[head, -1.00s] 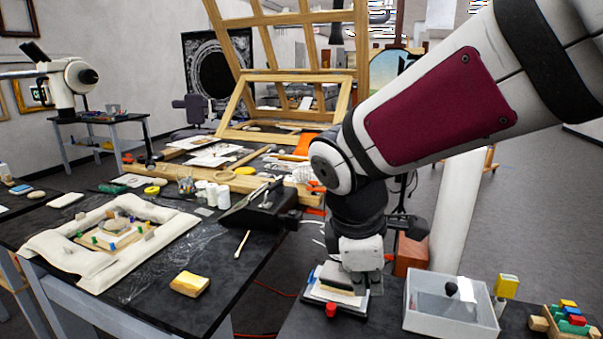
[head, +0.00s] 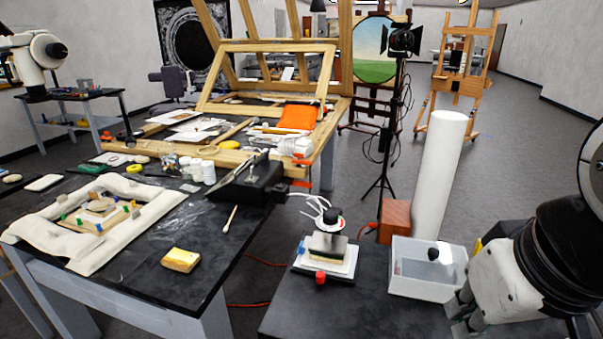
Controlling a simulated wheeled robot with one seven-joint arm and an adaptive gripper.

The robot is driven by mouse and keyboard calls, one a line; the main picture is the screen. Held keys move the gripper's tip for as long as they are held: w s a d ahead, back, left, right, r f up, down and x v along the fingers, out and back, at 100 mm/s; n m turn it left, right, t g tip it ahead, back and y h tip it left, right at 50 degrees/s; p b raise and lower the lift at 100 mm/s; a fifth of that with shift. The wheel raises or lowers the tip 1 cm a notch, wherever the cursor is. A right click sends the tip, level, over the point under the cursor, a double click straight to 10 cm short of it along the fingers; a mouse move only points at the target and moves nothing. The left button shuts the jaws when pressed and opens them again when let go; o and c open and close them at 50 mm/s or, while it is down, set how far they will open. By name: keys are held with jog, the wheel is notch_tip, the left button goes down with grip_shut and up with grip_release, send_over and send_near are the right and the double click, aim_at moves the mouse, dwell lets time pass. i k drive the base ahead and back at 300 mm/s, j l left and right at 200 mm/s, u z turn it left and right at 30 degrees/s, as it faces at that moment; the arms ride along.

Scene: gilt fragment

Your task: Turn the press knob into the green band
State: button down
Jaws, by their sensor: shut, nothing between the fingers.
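The small press (head: 326,259) stands upright on the dark near table, with pale layers, a flat white plate and a red piece at its front. Its dark round knob (head: 331,218) sits on top, above a white collar. I cannot make out a green band or where the knob points. My gripper (head: 462,317) is at the lower right, shut and empty, apart from the press and in front of the grey bin. Its fingertips are partly hard to see at this angle.
An orange-brown block (head: 395,221) and a white column (head: 439,175) stand behind. Bare tabletop lies before the press.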

aim_at(330, 217)
jog(key=i+j+z, duration=0.1)
jog(key=j+z, duration=0.2)
jog(key=j, duration=0.6)
jog(key=j+z, duration=0.35)
jog(key=j, duration=0.5)
jog(key=i+j+z, duration=0.25)
jog(key=j+z, duration=0.25)
jog(key=i+j+z, duration=0.1)
jog(key=j+z, duration=0.15)
